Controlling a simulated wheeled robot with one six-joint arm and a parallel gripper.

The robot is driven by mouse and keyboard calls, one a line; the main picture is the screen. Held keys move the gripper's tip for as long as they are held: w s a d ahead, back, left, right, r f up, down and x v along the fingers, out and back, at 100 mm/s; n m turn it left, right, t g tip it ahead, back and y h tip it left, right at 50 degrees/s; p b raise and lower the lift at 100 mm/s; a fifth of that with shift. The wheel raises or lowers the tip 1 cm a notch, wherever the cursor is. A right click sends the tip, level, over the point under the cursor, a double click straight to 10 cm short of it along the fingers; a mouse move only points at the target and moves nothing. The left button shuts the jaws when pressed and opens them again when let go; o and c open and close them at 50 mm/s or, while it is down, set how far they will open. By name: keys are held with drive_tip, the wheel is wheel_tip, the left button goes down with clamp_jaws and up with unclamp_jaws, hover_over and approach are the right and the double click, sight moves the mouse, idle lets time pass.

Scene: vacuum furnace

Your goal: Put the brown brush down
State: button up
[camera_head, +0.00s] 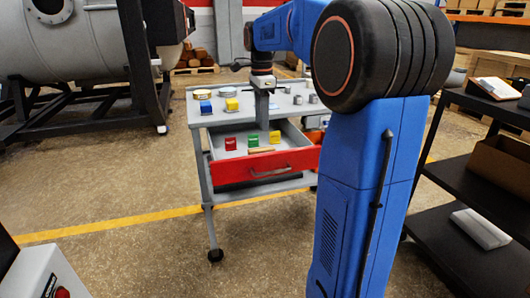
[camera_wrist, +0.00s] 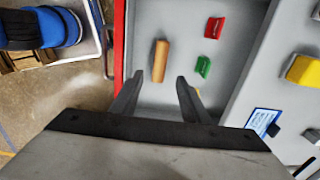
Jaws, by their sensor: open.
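The brown brush (camera_wrist: 160,61) lies on the floor of the open drawer, just behind its red front (camera_wrist: 118,40). Only a plain brown, rounded block shape shows of it; no bristles can be made out. In the head view, the brush (camera_head: 261,150) is a small tan strip inside the drawer (camera_head: 284,170). My gripper (camera_wrist: 159,82) is open and empty. Its two fingers stand apart, with the brush in the picture just beyond the gap between them. In the head view, my gripper (camera_head: 262,122) points down over the drawer.
Red (camera_head: 230,143), green (camera_head: 252,140) and yellow (camera_head: 275,137) small items stand in the drawer. The grey cart top (camera_head: 218,115) carries blue and yellow blocks and several small metal parts. A black shelf (camera_head: 480,190) stands at right, a large steel vessel (camera_head: 75,45) at left.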

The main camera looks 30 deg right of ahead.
drive_tip(key=s+a+n, duration=0.1)
drive_tip(key=s, duration=0.1)
drive_tip(key=s+a+n, duration=0.1)
drive_tip(key=s+a, duration=0.1)
drive_tip(key=s+a+n+t, duration=0.1)
drive_tip(key=s+a+n, duration=0.1)
drive_tip(key=shift+f, duration=0.15)
drive_tip(key=s+a+f+n+t, duration=0.1)
drive_tip(key=s+a+f+n, duration=0.2)
drive_tip(key=s, duration=0.5)
drive_tip(key=s+a+f+n+t, duration=0.1)
drive_tip(key=s+a+f+n, duration=0.3)
drive_tip(key=s+f+n, duration=0.2)
drive_tip(key=s+a+f+n+t, duration=0.1)
drive_tip(key=s+a+f+n, duration=0.3)
drive_tip(key=s+n, duration=0.4)
drive_tip(key=shift+s+f+t, duration=0.4)
drive_tip(key=shift+s+f, duration=0.35)
drive_tip(key=shift+s, duration=0.3)
drive_tip(key=shift+o, duration=0.4)
